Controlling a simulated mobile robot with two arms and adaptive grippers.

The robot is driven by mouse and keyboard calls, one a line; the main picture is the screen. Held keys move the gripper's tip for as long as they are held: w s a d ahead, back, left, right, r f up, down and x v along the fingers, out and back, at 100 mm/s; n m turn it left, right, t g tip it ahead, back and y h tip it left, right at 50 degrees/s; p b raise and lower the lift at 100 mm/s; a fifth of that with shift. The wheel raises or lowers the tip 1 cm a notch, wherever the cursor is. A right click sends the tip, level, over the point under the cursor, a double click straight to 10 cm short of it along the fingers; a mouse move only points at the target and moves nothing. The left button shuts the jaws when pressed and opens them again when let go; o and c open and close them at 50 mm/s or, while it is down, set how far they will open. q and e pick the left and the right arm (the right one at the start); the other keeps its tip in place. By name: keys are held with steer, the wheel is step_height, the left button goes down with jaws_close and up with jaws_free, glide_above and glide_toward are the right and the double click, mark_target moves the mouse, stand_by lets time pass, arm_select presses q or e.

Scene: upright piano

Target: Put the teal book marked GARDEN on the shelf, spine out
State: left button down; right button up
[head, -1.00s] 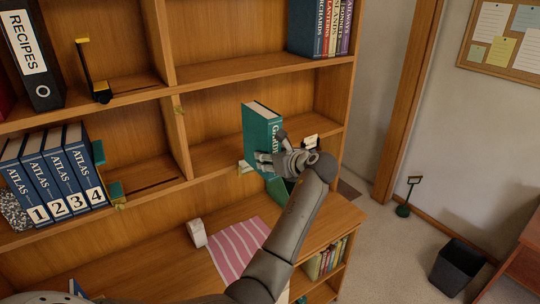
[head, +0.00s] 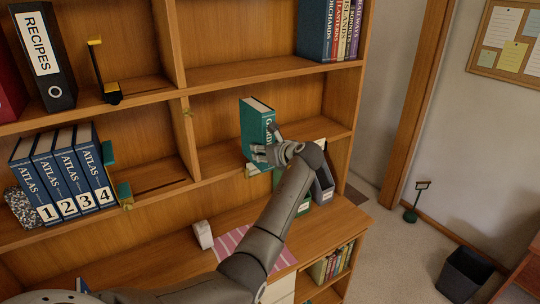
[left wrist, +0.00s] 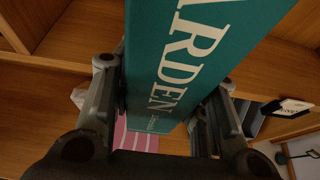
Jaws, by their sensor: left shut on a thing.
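The teal book marked GARDEN (head: 256,120) is upright in my left gripper (head: 268,152), in front of the middle right compartment of the shelf (head: 215,156). The gripper is shut on it, with fingers on both sides low on the book. In the left wrist view the book's spine (left wrist: 190,45) with white letters faces the camera, between the two fingers (left wrist: 160,95). The hand hides the book's lower end in the head view, so I cannot tell whether it touches the board. My right gripper is not in view.
Blue ATLAS volumes (head: 65,175) stand in the left compartment beside a bookend (head: 120,185). A row of books (head: 330,30) stands on the board above. A pink striped cloth (head: 235,240) and a small white object (head: 203,235) are on the desk below. The compartment looks bare left of the book.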

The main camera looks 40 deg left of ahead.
arm_select(q)
steer(key=w+a, duration=0.1)
steer(key=a, duration=0.2)
steer(key=w+a+b, duration=0.1)
steer(key=a, duration=0.2)
steer(key=w+a, duration=0.2)
steer(key=a, duration=0.1)
steer(key=shift+a+b, duration=0.35)
steer(key=shift+b, duration=0.05)
steer(key=shift+w+a+r+b, duration=0.1)
steer(key=shift+w+a+b, duration=0.15)
steer(key=shift+a, duration=0.2)
steer(key=shift+w+a+r+b, duration=0.1)
steer(key=shift+w+a+b, duration=0.1)
steer(key=shift+a, duration=0.25)
steer(key=shift+f, duration=1.15)
steer(key=c, duration=0.8)
jaws_free()
steer(key=shift+s, duration=0.1)
steer(key=shift+o, duration=0.2)
steer(key=shift+d+f, duration=0.1)
steer(key=shift+f, duration=0.15)
steer(key=shift+s+d+r, duration=0.1)
steer(key=shift+d+r, duration=0.1)
steer(key=shift+d, duration=0.1)
steer(key=v, duration=1.1)
steer(key=shift+s+d+r, duration=0.1)
steer(key=shift+s+r, duration=0.05)
